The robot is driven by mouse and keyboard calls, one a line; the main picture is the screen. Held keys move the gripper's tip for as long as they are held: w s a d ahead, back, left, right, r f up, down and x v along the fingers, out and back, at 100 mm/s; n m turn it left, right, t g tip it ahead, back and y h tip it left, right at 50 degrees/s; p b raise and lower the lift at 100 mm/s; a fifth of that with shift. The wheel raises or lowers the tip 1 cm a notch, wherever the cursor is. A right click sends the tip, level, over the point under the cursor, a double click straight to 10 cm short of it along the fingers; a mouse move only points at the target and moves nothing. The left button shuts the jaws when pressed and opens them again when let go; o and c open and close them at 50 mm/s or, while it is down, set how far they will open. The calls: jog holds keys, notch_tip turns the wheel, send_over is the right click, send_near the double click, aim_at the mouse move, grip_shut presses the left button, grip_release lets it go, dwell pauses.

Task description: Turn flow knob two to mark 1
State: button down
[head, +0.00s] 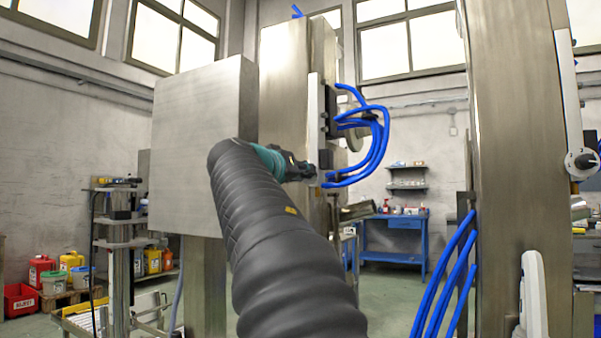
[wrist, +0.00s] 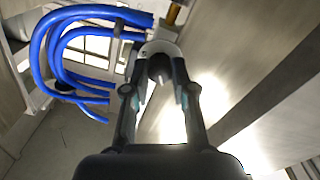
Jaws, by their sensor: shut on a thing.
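In the wrist view a dark knob (wrist: 159,68) sits in front of a pale round dial (wrist: 160,48). The two fingers of my gripper (wrist: 161,82) stand on either side of the knob and are shut on it. No number or mark on the dial is readable, so I cannot tell which flow knob it is or where it points. In the head view my gripper (head: 309,172) reaches the side of a metal column (head: 285,90), and the held knob is hidden there. Another dark knob on a pale dial (head: 582,162) is on the right-hand column (head: 515,150).
Blue hoses (head: 378,150) loop out close to my gripper; they also show in the wrist view (wrist: 75,50). A large metal box (head: 200,140) stands left of my arm. More blue hoses (head: 440,285) hang by the right column. A blue workbench (head: 392,228) is far behind.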

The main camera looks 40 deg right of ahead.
jog(key=n+p, duration=0.4)
jog(key=n, duration=0.9)
jog(key=shift+n, duration=0.5)
jog(key=c, duration=0.9)
grip_release()
jog(key=shift+c, duration=0.2)
jog(key=v, duration=1.2)
